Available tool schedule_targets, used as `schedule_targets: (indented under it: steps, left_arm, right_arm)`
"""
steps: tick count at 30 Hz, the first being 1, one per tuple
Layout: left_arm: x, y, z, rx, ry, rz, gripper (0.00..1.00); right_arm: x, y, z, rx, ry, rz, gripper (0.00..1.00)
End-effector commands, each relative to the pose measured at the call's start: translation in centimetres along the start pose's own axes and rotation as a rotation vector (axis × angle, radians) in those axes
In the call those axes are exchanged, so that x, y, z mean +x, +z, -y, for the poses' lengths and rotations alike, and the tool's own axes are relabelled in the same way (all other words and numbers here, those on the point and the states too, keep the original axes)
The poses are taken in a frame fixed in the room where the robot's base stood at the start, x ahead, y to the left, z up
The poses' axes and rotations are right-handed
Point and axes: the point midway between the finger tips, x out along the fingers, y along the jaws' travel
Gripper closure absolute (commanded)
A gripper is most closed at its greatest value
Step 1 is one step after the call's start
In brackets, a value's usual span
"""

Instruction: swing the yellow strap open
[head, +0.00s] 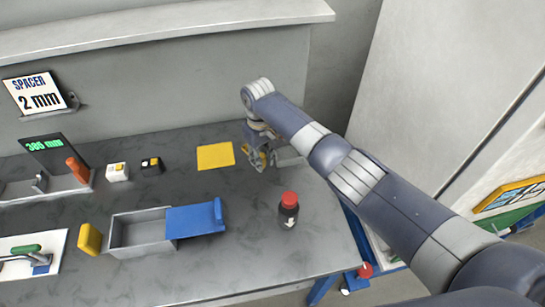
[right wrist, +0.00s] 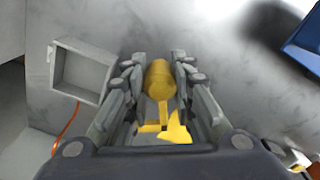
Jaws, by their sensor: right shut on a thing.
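My right gripper (head: 258,160) is at the back right of the grey bench, its arm coming in from the right. In the right wrist view its fingers (right wrist: 163,85) are shut on the yellow strap (right wrist: 160,80), whose rounded part sits between them. A thinner yellow length and a wider yellow piece show nearer the wrist. In the head view only a small bit of this yellow shows, mostly hidden by the fingers. My left gripper is not in view.
A grey open box (right wrist: 56,70) with an orange cable (right wrist: 70,122) is beside the gripper. A flat yellow square (head: 215,156) lies left of it. A red-capped black button (head: 289,212) and a grey tray (head: 117,236) with a blue lid (head: 195,219) stand nearer the front.

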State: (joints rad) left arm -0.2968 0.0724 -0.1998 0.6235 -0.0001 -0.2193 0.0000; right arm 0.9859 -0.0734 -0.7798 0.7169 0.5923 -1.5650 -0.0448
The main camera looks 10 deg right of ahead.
Motion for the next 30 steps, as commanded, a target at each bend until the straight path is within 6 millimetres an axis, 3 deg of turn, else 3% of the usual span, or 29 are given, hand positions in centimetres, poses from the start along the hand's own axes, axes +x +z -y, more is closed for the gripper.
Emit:
schedule_targets:
  steps: [11, 26, 27, 29, 30]
  left_arm:
    - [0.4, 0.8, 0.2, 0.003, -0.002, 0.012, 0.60]
    - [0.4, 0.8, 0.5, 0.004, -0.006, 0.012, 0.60]
    - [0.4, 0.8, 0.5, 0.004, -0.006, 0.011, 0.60]
    - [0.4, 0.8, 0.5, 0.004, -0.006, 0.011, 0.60]
    - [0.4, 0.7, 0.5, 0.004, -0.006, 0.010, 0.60]
  right_arm:
    - [0.0, -1.2, 1.1, 0.138, 0.001, 0.000, 1.00]
    - [-0.1, -1.4, 1.1, 0.153, 0.001, -0.002, 1.00]
    - [-0.1, -1.4, 1.1, 0.153, 0.001, -0.002, 0.71]
    - [-0.1, -1.4, 1.1, 0.153, 0.001, -0.002, 0.57]
    - [-0.1, -1.4, 1.1, 0.152, 0.001, -0.002, 0.56]
